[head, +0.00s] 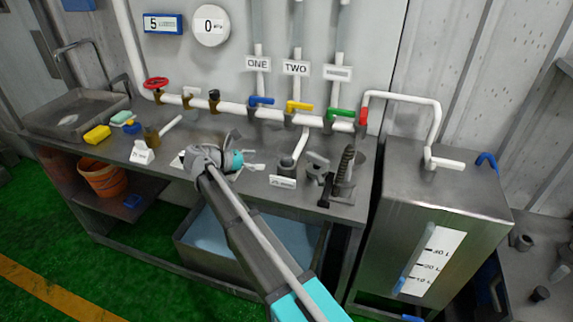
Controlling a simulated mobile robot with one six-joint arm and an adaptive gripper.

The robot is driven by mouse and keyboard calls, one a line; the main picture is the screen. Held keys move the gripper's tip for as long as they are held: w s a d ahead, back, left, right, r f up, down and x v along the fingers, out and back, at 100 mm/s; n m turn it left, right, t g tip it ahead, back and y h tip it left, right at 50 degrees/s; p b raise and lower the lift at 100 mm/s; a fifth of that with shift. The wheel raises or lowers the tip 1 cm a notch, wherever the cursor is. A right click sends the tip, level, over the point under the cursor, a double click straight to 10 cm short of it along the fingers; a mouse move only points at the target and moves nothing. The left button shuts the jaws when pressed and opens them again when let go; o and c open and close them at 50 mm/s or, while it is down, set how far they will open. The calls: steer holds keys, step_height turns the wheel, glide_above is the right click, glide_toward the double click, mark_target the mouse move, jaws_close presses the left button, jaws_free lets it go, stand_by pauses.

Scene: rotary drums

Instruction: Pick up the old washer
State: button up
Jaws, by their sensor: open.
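My gripper (256,167) is over the middle of the metal workbench (215,133), at the end of my arm. It points right, past a teal band on my wrist. Its fingers look spread, and I see nothing between them. I cannot make out the old washer; it is too small to tell or hidden behind my arm. A grey fitting (285,165) with a white label card (283,182) stands right of my gripper. A white card (142,152) stands to the left.
Blue (261,101), yellow (299,106) and green (341,114) valve handles sit on the white pipe behind. A dark clamp-like tool (328,185) and coiled spring (345,165) stand at the right. A steel tank (430,200) stands beyond. A sink (78,112) is at left.

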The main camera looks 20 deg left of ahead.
mark_target(283, 159)
steer(key=b+x, duration=0.1)
steer(key=x, duration=0.4)
steer(key=shift+f, duration=0.1)
steer(key=shift+w+d+f+b, duration=0.1)
steer(key=shift+w+d+b, duration=0.25)
steer(key=shift+w, duration=0.05)
steer(key=shift+b+x, duration=0.7)
steer(key=shift+x, duration=1.9)
steer(key=shift+c, duration=0.3)
steer(key=c, duration=1.1)
